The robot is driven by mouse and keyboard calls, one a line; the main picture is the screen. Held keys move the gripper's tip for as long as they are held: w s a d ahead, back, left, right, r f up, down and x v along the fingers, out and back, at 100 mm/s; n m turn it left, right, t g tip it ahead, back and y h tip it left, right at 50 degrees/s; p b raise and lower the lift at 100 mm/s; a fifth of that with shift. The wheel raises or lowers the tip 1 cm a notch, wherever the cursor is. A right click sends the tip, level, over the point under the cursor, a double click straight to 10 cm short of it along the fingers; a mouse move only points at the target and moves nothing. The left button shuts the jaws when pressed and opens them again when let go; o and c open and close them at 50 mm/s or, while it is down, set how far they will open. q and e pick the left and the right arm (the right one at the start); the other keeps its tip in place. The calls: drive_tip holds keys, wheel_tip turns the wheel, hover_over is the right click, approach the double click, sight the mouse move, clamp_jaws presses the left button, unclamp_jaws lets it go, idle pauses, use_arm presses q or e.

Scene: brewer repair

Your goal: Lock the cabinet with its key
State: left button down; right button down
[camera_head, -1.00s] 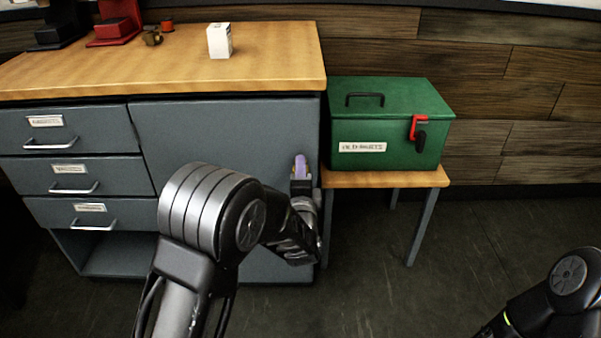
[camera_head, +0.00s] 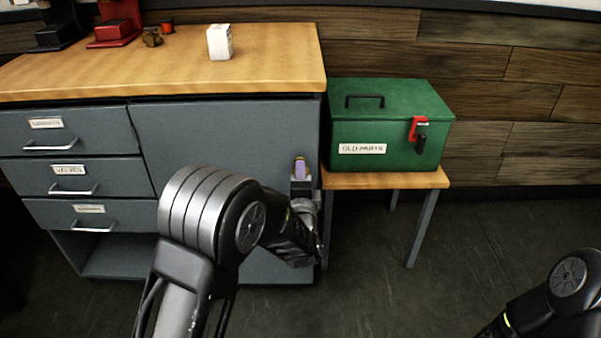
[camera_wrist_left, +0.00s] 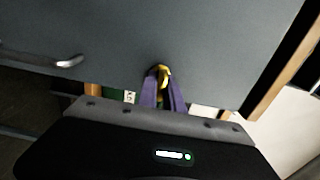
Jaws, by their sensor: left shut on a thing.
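The grey cabinet (camera_head: 225,135) stands at the left, its large door closed or nearly so. My left gripper (camera_head: 300,170) is at the right part of this door. Its purple fingers also show in the left wrist view (camera_wrist_left: 163,93), shut on a small yellow key (camera_wrist_left: 163,72). The key's far end meets the door face, where the lock would be hidden. I cannot tell how deep the key sits. My right arm shows at the lower right, but its gripper is out of view.
A green box (camera_head: 385,120) with a red latch (camera_head: 417,127) stands on a small wooden table (camera_head: 400,180) right of the cabinet. A white carton (camera_head: 219,41) stands on the wooden cabinet top. Drawers with handles (camera_head: 75,189) are at left. Floor at right is clear.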

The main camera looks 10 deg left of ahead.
use_arm(q)
drive_tip(key=shift+n, duration=0.6)
use_arm(e)
drive_tip(key=shift+f, duration=0.15)
use_arm(q)
drive_tip(key=n+b, duration=0.1)
drive_tip(key=n, duration=0.2)
drive_tip(key=shift+f+n, duration=0.1)
drive_tip(key=shift+n, duration=0.2)
drive_tip(key=n+b, duration=0.2)
drive_tip(key=n, duration=0.2)
drive_tip(key=shift+n, duration=0.3)
drive_tip(key=n+b, duration=0.3)
drive_tip(key=n, duration=0.1)
drive_tip(key=shift+f, duration=0.1)
drive_tip(key=n+b, duration=0.2)
drive_tip(key=n, duration=0.2)
drive_tip(key=shift+n, duration=0.3)
use_arm(e)
wheel_tip(320, 180, down, 8)
drive_tip(key=w, duration=0.1)
drive_tip(key=shift+w+d+f, duration=0.15)
drive_tip(key=shift+w+d, duration=0.15)
drive_tip(key=shift+w, duration=0.05)
drive_tip(key=shift+t, duration=0.3)
use_arm(q)
drive_tip(key=c, duration=1.5)
unclamp_jaws()
drive_tip(key=shift+r, duration=0.2)
